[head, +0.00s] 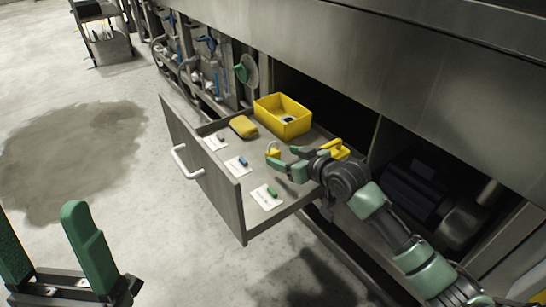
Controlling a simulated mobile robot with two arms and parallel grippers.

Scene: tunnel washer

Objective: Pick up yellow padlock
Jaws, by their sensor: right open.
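A small yellow padlock (272,148) is in the open drawer (219,186), at the fingertips of my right gripper. Its lower part is partly hidden by a green fingertip. My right gripper (284,158) reaches in from the right, low over the drawer, with its jaws apart. I cannot tell whether a finger touches the padlock. Another yellow item (338,149) shows just behind the wrist, partly covered. My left gripper (48,240) is at the lower left, open and empty, over the floor and far from the drawer.
A yellow bin (301,128) and a yellow pouch-like item (243,127) are at the drawer's back. White cards with small coloured pieces (266,197) lie along its front. The steel machine overhangs from above. The floor at left is clear, with a dark stain (70,150).

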